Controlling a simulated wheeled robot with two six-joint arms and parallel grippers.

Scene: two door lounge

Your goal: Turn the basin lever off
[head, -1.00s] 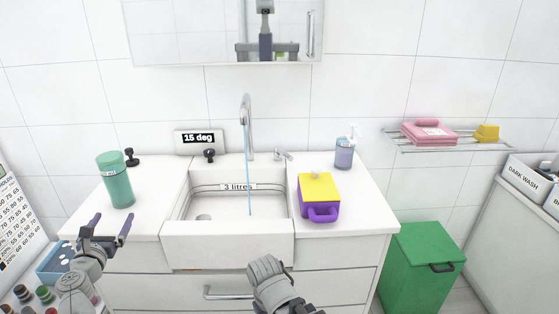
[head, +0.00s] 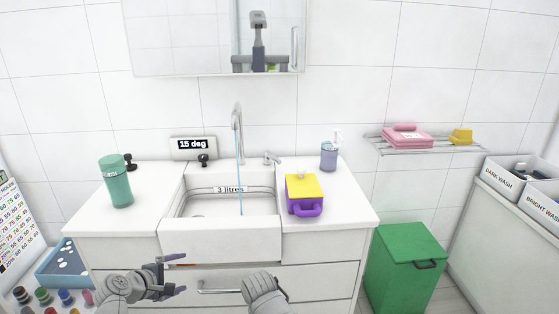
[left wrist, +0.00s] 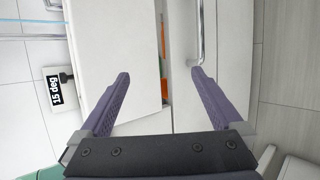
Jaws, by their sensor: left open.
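The basin (head: 220,240) is white and set into the counter. A chrome tap (head: 238,118) stands behind it, with a thin blue stream of water (head: 240,180) running down into it. A small chrome lever (head: 271,158) stands on the counter just right of the tap. My left gripper (head: 184,275) is open and empty, low in front of the drawers below the basin, well apart from the lever. The left wrist view shows its two purple fingers (left wrist: 160,74) spread before the drawer fronts. My right arm shows at the bottom centre; its fingertips cannot be made out.
A yellow-and-purple container (head: 304,195) and a soap bottle (head: 329,155) stand right of the basin. A green bottle (head: 116,181) and black knobs (head: 203,160) are to the left. A drawer handle (head: 220,291) juts out near my left gripper. A green bin (head: 405,265) stands right.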

